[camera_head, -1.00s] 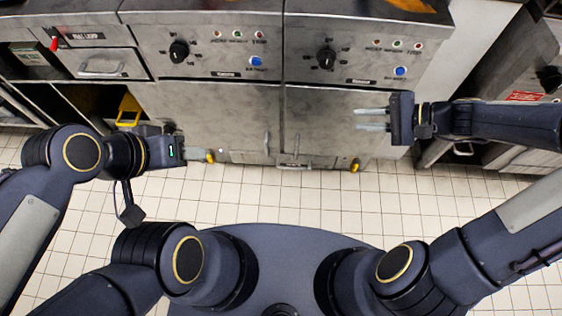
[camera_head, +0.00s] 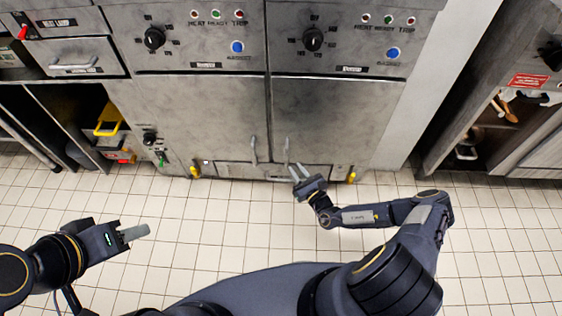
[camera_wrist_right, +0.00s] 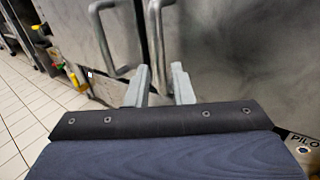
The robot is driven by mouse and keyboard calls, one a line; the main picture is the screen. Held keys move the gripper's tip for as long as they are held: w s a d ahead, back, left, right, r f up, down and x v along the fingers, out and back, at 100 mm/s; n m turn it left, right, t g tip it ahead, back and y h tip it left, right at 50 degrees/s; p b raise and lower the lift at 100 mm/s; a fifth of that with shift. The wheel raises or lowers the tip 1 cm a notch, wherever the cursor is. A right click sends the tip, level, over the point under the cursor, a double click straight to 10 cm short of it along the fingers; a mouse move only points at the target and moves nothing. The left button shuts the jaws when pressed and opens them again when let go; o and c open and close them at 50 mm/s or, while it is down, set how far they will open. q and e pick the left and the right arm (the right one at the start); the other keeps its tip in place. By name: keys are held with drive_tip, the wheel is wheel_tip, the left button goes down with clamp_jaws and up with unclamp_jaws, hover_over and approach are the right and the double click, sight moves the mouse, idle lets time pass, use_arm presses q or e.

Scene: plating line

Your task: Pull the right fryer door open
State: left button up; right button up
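The right fryer door (camera_head: 338,122) is a grey metal panel under the right control panel, and it looks shut. Its vertical bar handle (camera_head: 287,150) is near its left edge; in the right wrist view the handle (camera_wrist_right: 156,32) runs down toward the space between my fingers. My right gripper (camera_head: 300,172) is open at the lower end of this handle, with a finger to either side of it in the wrist view (camera_wrist_right: 161,84). I cannot tell whether they touch. My left gripper (camera_head: 140,232) is over the floor at the lower left, empty, its fingers seen edge-on.
The left fryer door (camera_head: 200,115) has its own handle (camera_head: 254,150) close beside the right one. Yellow valve handles (camera_head: 194,171) show low on the cabinet. Open shelves stand at left and right. The tiled floor (camera_head: 215,225) before the doors is clear.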

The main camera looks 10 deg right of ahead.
sight(288, 159)
drive_tip(key=b+x, duration=0.2)
drive_tip(key=x, duration=0.5)
drive_tip(key=shift+a, duration=0.1)
drive_tip(key=shift+r, duration=0.1)
clamp_jaws()
